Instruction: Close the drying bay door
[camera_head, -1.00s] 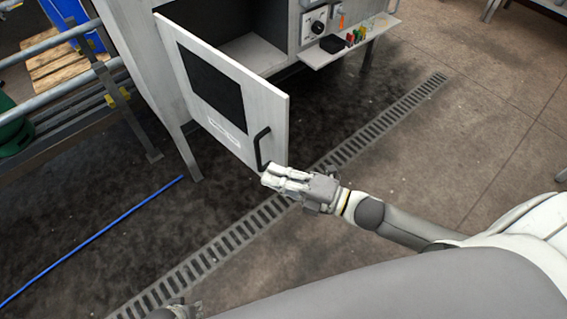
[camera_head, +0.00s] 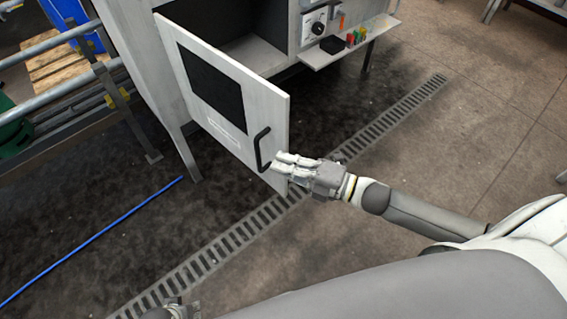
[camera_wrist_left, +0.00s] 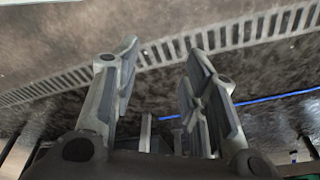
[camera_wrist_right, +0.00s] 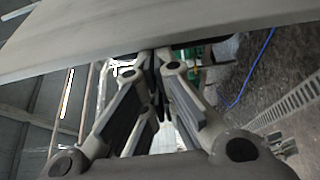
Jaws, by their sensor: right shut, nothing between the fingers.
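The drying bay door (camera_head: 262,106) stands open in the head view, swung out from the cabinet. It is a pale panel with a dark window and a black handle (camera_head: 262,148) near its free edge. My right gripper (camera_head: 279,163) is shut and empty, its fingertips close to the door's lower free corner beside the handle. I cannot tell whether they touch. In the right wrist view the door panel (camera_wrist_right: 150,38) spans the top, just beyond the shut fingertips (camera_wrist_right: 155,62). My left gripper (camera_wrist_left: 160,55) is open and empty in the left wrist view, over the floor.
The bay opening (camera_head: 245,52) is dark inside. A control panel with a shelf (camera_head: 350,50) of small coloured items is to its right. A floor drain grate (camera_head: 240,232) and a blue hose (camera_head: 90,242) lie on the floor. Metal railing (camera_head: 60,42) stands at left.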

